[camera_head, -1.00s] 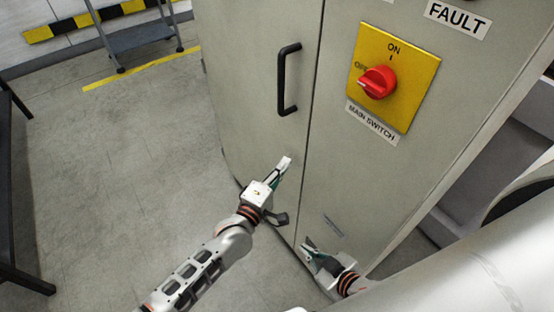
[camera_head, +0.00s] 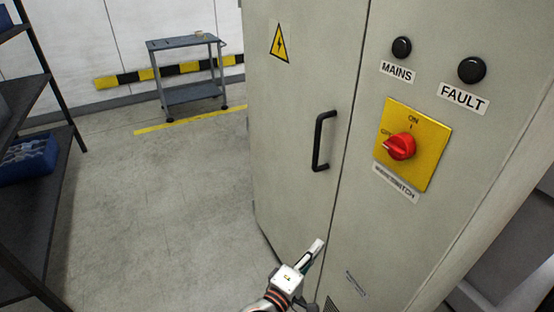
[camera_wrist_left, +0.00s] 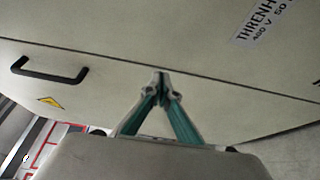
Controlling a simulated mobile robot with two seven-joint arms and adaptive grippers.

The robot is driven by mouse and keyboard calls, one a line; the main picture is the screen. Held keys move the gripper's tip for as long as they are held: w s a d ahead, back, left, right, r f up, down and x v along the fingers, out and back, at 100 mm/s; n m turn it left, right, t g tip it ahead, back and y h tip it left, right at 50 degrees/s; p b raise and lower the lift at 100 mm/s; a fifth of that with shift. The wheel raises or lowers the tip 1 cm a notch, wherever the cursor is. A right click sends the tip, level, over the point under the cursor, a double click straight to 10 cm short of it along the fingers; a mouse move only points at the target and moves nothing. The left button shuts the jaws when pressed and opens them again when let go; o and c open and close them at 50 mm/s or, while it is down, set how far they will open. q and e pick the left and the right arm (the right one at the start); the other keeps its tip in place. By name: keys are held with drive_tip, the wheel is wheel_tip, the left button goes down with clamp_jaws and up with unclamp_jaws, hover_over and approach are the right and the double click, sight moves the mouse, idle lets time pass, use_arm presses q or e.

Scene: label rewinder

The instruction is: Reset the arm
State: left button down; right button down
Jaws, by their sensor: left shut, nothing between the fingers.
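My left gripper (camera_head: 316,246) is at the bottom middle of the head view, in front of the cabinet's lower part and below the black door handle (camera_head: 324,140). Its fingers are shut with nothing between them; the tips meet in the left wrist view (camera_wrist_left: 161,78). The handle also shows at the left of the wrist view (camera_wrist_left: 48,70), apart from the fingers. The grey cabinet (camera_head: 295,110) has its door closed. The red main switch knob (camera_head: 400,147) sits on a yellow plate (camera_head: 431,160) to the right of the handle. My right gripper is out of view.
Two dark lamps, MAINS (camera_head: 401,47) and FAULT (camera_head: 471,69), sit above the switch. A grey trolley (camera_head: 188,43) stands by the back wall. A dark shelf (camera_head: 60,200) with a blue bin (camera_head: 28,158) is at the left. The floor between is clear.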

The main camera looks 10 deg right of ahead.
use_arm(q)
drive_tip(key=shift+s, duration=0.1)
drive_tip(key=s+a+f+m+g+y, duration=0.1)
drive_tip(key=s+a+f+m+y, duration=0.2)
drive_tip(key=a, duration=0.8)
drive_tip(key=s+a+m+g+y, duration=0.15)
drive_tip(key=a+m+y, duration=0.3)
drive_tip(key=a, duration=0.55)
drive_tip(key=s+a+f+m+y, duration=0.25)
drive_tip(key=s+a+m, duration=0.2)
drive_tip(key=a, duration=0.65)
drive_tip(key=s+a+r+m+g+y, duration=0.1)
drive_tip(key=s+a+r+y, duration=0.2)
drive_tip(key=a, duration=0.6)
drive_tip(key=s+a+r+m+g+y, duration=0.1)
drive_tip(key=s+a+y, duration=0.25)
drive_tip(key=a, duration=0.45)
drive_tip(key=s+a+r+m+g+y, duration=0.15)
drive_tip(key=s+a, duration=0.25)
drive_tip(key=a, duration=0.5)
drive_tip(key=w+d+f+n+t+h, duration=0.1)
drive_tip(key=d+f+t+h, duration=0.1)
drive_tip(key=d+f, duration=0.4)
drive_tip(key=d+f+n+t+h, duration=0.2)
drive_tip(key=d+f+h, duration=0.2)
drive_tip(key=d, duration=0.7)
wheel_tip(320, 180, down, 3)
drive_tip(key=shift+w+r+t+h+p, duration=0.1)
drive_tip(key=shift+w+t+h+p, duration=0.2)
drive_tip(key=shift+w+h+p, duration=0.1)
